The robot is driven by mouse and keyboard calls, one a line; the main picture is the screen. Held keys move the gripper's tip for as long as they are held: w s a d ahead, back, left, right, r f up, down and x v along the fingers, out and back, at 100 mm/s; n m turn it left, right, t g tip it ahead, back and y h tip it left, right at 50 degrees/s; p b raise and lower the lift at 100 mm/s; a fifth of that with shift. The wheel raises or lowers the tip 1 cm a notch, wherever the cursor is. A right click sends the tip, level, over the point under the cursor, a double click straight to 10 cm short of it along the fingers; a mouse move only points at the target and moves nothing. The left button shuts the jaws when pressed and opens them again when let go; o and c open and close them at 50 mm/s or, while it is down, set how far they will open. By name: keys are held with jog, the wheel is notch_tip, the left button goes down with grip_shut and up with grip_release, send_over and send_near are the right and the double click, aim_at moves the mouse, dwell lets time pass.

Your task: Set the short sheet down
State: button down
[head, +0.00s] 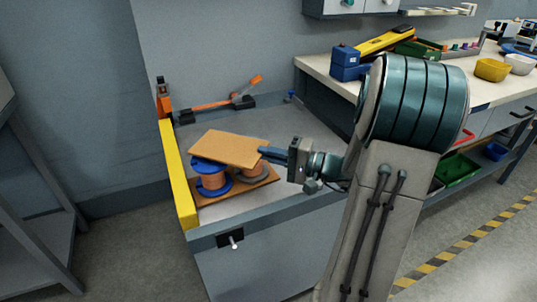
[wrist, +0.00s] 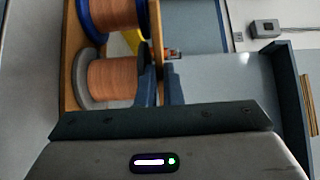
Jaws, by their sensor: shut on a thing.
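The short sheet (head: 228,147), a flat brown board, lies across the tops of two copper-wound spools. My gripper (head: 266,153) is shut on its right end. In the wrist view the sheet (wrist: 156,35) shows edge-on, running up from between my fingers (wrist: 160,88). The blue-flanged spool (head: 211,178) stands at left; the grey-flanged spool (head: 250,172) stands to its right, partly hidden by the sheet. Both stand on a lower brown sheet (head: 238,192). The held sheet is very close to the spool tops; I cannot tell whether it touches both.
The grey bench top (head: 305,160) has a yellow rail (head: 178,175) on its left edge and an orange-handled clamp (head: 215,104) at the back. Bare bench lies behind the stack.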

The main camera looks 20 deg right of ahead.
jog(key=shift+f, duration=0.25)
jog(key=c, duration=1.9)
grip_release()
jog(key=shift+s, duration=0.1)
jog(key=r+p+v, duration=0.1)
jog(key=p+v, duration=0.1)
jog(key=v, duration=1)
jog(key=s+a+f+n+g+h, duration=0.1)
jog(key=s+a+n+g+h, duration=0.2)
jog(key=a, duration=0.3)
jog(key=s+a+f+n+g+h, duration=0.1)
jog(key=s+a+n+g+h, duration=0.2)
jog(key=a+g+h, duration=0.1)
jog(key=s+a+f+n+g+h, duration=0.1)
jog(key=s+a+n+g+h, duration=0.2)
jog(key=a, duration=0.5)
jog(key=shift+s+f+g+h, duration=0.15)
jog(key=shift+g+h, duration=0.2)
jog(key=shift+h, duration=0.35)
jog(key=shift+s+f+g+h, duration=0.15)
jog(key=shift+g+h, duration=0.2)
jog(key=shift+h, duration=0.35)
